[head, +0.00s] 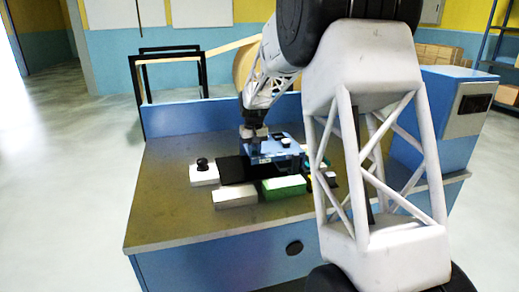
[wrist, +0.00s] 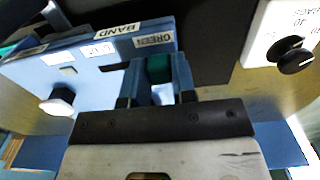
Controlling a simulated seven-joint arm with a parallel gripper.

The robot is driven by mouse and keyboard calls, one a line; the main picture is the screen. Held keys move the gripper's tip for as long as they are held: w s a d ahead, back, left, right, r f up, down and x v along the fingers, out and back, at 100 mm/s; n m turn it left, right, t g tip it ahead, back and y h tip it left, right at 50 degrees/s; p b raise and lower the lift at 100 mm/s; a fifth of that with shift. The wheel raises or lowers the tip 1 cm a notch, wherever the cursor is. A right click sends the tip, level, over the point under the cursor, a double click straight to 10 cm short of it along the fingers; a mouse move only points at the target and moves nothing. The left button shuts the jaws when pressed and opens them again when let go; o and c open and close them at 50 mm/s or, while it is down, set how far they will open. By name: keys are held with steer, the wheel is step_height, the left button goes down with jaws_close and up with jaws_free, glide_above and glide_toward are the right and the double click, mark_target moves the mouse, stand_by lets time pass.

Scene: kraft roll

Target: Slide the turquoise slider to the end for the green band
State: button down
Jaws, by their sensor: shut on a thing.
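The turquoise slider (wrist: 158,68) stands between the two blue fingers of my gripper (wrist: 157,82) in the wrist view. My gripper is shut on it. The slider is at the end of the blue box (wrist: 85,75) beside the label reading GREEN (wrist: 153,40). A label reading BAND (wrist: 117,30) is on the same edge. In the head view my gripper (head: 254,146) is down at the left end of the blue box (head: 275,151), and the slider is too small or hidden to make out there.
A white box with a black dial (wrist: 296,59) is nearby. A black plate (head: 236,171), a green block (head: 284,187) and a pale block (head: 235,195) lie close by on the table (head: 170,222). The front left of the table is clear.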

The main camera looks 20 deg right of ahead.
mark_target(253, 150)
steer(key=shift+a, duration=0.2)
steer(key=c, duration=0.9)
jaws_free()
steer(key=shift+r, duration=0.1)
steer(key=shift+r, duration=3.85)
